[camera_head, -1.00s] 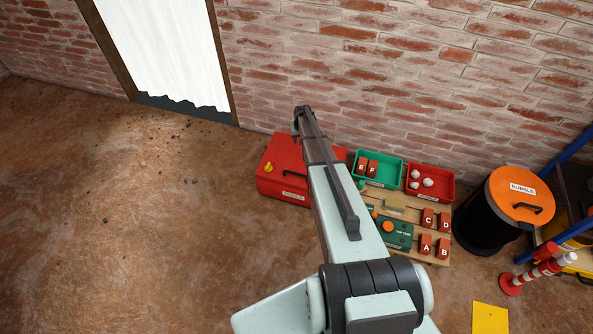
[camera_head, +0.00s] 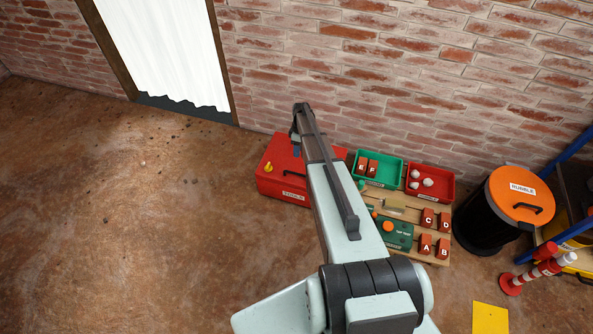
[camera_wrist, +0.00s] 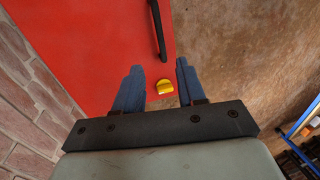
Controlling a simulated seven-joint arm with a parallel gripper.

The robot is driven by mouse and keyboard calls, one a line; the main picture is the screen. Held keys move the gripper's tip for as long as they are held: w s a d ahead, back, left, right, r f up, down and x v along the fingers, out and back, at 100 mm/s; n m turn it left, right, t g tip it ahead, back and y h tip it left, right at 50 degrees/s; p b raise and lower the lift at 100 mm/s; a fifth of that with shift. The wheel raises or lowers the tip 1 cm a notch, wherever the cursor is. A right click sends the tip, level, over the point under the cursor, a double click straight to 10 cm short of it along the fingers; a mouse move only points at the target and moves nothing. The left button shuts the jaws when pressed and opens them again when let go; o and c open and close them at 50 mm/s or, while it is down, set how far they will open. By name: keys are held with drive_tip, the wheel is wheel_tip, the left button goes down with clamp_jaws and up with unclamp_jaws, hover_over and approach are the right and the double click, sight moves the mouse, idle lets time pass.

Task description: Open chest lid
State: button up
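The red chest (camera_head: 283,168) stands on the floor against the brick wall, with its lid down and a "TOOLS" label on its front. A yellow knob or latch (camera_head: 268,167) sits at its left side. In the wrist view the red lid (camera_wrist: 95,45) fills the left half, with a dark handle (camera_wrist: 158,30) along its edge. The yellow piece (camera_wrist: 164,87) shows between the fingers of my gripper (camera_wrist: 160,78). My gripper's blue fingers are apart, with nothing between them that they touch visibly. In the head view my arm hides part of the chest and most of the gripper.
Right of the chest are a green tray (camera_head: 379,169) and a red tray (camera_head: 430,182), with a board of lettered blocks (camera_head: 427,219). A black bin with an orange lid (camera_head: 518,195) stands further right. The floor at left is open.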

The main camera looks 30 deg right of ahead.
sight(296, 173)
drive_tip(key=f, duration=0.4)
drive_tip(key=s+a+f, duration=0.1)
drive_tip(key=f, duration=0.4)
drive_tip(key=a+f, duration=0.1)
drive_tip(key=f, duration=0.3)
drive_tip(key=shift+s+f, duration=0.15)
drive_tip(key=shift+s, duration=0.25)
clamp_jaws()
drive_tip(key=shift+d, duration=0.1)
